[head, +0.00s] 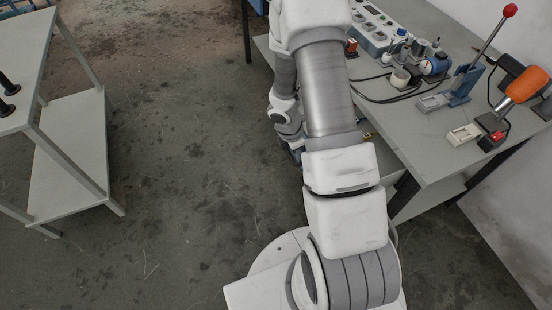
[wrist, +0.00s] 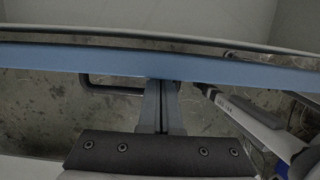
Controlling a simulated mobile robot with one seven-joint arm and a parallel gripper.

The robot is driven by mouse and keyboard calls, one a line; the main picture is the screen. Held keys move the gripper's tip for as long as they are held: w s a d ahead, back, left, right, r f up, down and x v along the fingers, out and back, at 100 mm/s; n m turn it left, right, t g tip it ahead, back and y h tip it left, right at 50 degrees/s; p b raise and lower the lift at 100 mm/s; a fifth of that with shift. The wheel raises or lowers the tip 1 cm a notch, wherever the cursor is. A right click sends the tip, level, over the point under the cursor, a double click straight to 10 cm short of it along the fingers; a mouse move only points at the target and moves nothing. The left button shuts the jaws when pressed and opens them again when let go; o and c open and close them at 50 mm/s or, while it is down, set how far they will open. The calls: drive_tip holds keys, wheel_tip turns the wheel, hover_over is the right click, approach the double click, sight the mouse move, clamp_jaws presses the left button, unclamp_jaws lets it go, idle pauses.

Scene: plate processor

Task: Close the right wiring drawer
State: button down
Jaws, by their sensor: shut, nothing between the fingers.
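In the wrist view, a blue drawer front (wrist: 60,58) runs across the picture as a long bar, with a plain grey surface beyond it. A dark bar handle (wrist: 112,90) hangs on its near side, left of my fingers. My gripper (wrist: 161,84) is shut and empty. Its fingertips are at the lower edge of the blue front, just right of the handle; I cannot tell whether they touch it. In the head view my arm hides most of the drawer area under the workbench (head: 425,150), so how far the drawer stands out is unclear there.
The workbench carries a white switch box (head: 378,32), a blue lever press (head: 462,88) with a red knob, an orange-handled tool (head: 524,86) and cables. A grey shelf table (head: 75,150) stands at the left. The floor between is clear.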

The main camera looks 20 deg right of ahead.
drive_tip(key=d+p, duration=0.8)
drive_tip(key=d, duration=1.5)
drive_tip(key=shift+p, duration=0.35)
drive_tip(key=shift+r, duration=0.15)
